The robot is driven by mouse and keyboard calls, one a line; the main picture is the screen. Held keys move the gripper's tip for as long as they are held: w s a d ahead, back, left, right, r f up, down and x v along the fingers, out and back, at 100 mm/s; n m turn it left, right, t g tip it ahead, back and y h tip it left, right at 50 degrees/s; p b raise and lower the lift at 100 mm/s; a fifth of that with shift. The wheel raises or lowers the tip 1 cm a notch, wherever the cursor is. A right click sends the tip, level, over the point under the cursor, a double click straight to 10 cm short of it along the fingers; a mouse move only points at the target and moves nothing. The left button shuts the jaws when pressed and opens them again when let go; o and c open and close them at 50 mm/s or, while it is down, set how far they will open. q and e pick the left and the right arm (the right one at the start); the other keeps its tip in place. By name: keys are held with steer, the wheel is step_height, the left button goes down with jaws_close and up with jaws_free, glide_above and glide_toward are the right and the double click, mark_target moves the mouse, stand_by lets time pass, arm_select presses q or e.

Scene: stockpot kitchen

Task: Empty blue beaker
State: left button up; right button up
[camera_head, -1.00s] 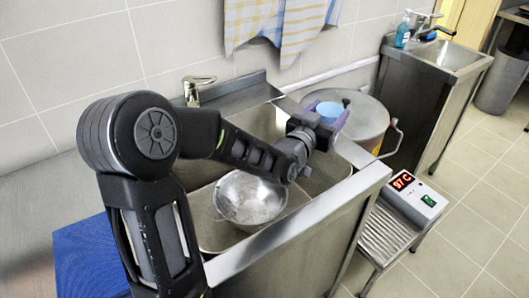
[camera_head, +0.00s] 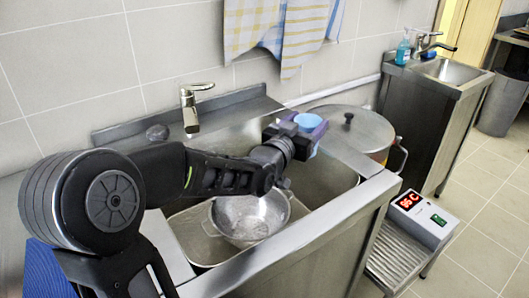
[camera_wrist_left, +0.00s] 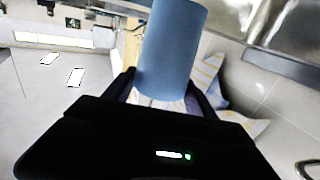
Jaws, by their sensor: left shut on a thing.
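The blue beaker (camera_head: 308,121) is in my left gripper (camera_head: 298,133), which is shut on it. It is held in the air over the back right part of the sink, just left of the stockpot in the head view. Its round top faces up and looks about upright; its contents cannot be made out. In the left wrist view the beaker (camera_wrist_left: 170,48) stands between the two dark fingers (camera_wrist_left: 168,95). A metal colander (camera_head: 250,217) sits in the sink basin (camera_head: 185,228), below and left of the beaker. My right gripper is not in view.
A lidded stockpot (camera_head: 372,128) stands right of the sink. A tap (camera_head: 190,105) rises at the sink's back. A box with a red display (camera_head: 424,217) sits on a low slatted stand. Towels (camera_head: 305,30) hang above. A second sink (camera_head: 450,72) stands back right.

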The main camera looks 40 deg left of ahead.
arm_select(q)
steer(key=shift+s+a+f+n+p, duration=0.15)
steer(key=shift+a+f+n+p, duration=0.3)
steer(key=shift+a+f+n, duration=0.35)
steer(key=a+f+n+b, duration=0.1)
steer(key=a+f+n, duration=0.3)
steer(key=f, duration=0.5)
steer(key=a+n+p, duration=0.1)
steer(key=n+p, duration=0.2)
steer(key=p, duration=0.1)
steer(key=a+r+n+p, duration=0.1)
steer(key=n+p, duration=0.2)
steer(key=s+a+r+n+p, duration=0.1)
steer(key=n+p, duration=0.2)
steer(key=p, duration=0.1)
steer(key=shift+a+r+p, duration=0.25)
steer(key=shift+a+p, duration=0.05)
steer(key=shift+a, duration=0.05)
steer(key=shift+s+a+r+n+p, duration=0.1)
steer(key=shift+a+n+p, duration=0.4)
